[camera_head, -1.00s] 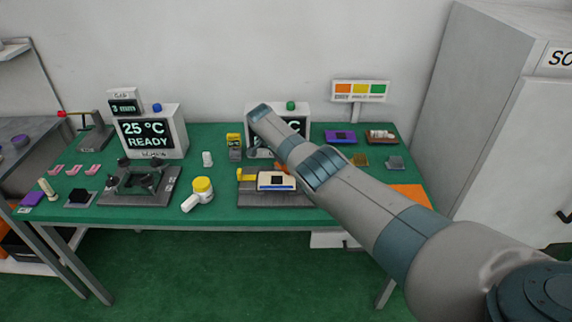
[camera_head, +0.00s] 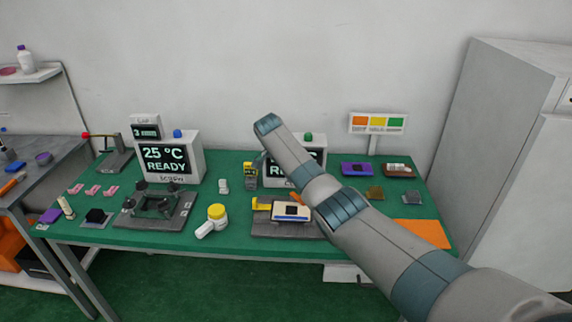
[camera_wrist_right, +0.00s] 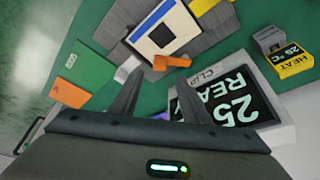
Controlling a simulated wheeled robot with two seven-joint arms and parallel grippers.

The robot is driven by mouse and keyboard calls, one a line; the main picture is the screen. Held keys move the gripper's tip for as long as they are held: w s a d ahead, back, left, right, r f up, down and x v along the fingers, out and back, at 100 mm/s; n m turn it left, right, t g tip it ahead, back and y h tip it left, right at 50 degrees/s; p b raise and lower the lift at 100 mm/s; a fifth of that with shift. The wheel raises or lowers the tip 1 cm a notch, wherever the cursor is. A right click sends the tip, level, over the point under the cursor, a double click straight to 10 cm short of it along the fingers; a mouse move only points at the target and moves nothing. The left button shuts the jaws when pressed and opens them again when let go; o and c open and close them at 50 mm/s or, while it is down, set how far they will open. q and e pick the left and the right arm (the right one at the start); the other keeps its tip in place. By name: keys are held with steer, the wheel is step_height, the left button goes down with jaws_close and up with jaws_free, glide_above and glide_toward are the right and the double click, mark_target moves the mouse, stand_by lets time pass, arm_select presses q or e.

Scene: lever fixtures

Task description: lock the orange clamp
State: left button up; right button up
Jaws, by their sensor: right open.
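The orange clamp (camera_head: 297,198) shows only as a small piece at the back of a grey fixture plate (camera_head: 262,230), partly behind my right arm. In the right wrist view the orange clamp arm (camera_wrist_right: 172,62) lies just beyond the fingertips, with a white block (camera_wrist_right: 127,68) beside it. A white slab with a dark square (camera_head: 290,212) sits on the plate, with a yellow clamp (camera_head: 262,204) at its left. My right gripper (camera_wrist_right: 159,82) is open, its fingers apart and empty. In the head view it is mostly hidden behind my arm. My left gripper is out of view.
A READY display box (camera_wrist_right: 245,105) stands close to the right fingers. A yellow HEAT block (camera_head: 250,175) is left of it. An orange mat (camera_head: 421,234) lies right.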

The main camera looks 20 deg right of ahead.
steer(key=b+v, duration=0.2)
steer(key=v, duration=0.7)
steer(key=shift+s+a+f, duration=0.1)
steer(key=shift+s, duration=0.05)
